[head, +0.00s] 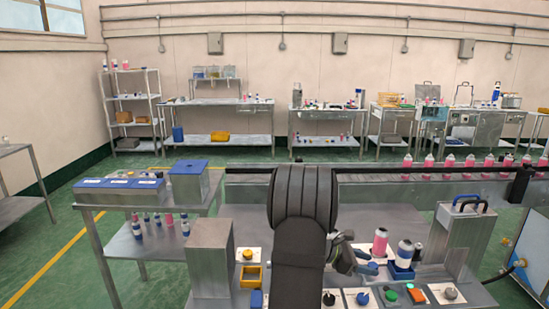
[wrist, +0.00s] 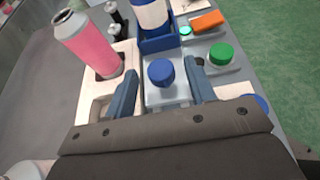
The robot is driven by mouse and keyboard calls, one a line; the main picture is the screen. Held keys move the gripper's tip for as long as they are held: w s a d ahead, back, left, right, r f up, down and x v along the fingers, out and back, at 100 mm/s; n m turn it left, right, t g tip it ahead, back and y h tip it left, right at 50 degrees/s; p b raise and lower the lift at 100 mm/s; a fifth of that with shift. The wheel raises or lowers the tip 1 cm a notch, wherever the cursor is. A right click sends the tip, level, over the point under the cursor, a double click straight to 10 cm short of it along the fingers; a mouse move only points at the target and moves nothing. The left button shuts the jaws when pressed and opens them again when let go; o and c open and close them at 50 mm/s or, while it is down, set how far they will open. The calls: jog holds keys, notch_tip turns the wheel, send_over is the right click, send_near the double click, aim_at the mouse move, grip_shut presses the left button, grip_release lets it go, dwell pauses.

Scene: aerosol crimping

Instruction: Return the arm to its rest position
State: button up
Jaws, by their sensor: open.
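My gripper (head: 358,262) hangs low over the bench at the middle right in the head view, partly hidden by my dark arm. In the wrist view its two blue-grey fingers (wrist: 163,88) stand apart with nothing clamped between them. A blue round knob on a pale block (wrist: 162,95) shows between and just beyond the fingers; I cannot tell the height gap. A pink can (wrist: 85,45) stands tilted-looking in a pale holder to the left. It also shows in the head view (head: 380,243). A white and blue can (head: 404,255) sits in a blue holder (wrist: 158,42).
A green button (wrist: 221,54) and an orange switch (wrist: 207,20) lie right of the fingers. A grey metal box (head: 211,258) and a yellow bin (head: 250,276) stand left of my arm. A metal machine with handles (head: 458,238) stands right. Behind runs a conveyor with pink cans (head: 448,161).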

jog(key=v, duration=1.7)
send_near(391, 267)
jog(key=shift+s+d+f, duration=0.15)
jog(key=shift+d+f, duration=0.2)
jog(key=shift+f, duration=0.45)
jog(key=d, duration=0.4)
jog(key=shift+d+f, duration=0.15)
jog(key=shift+d, duration=0.7)
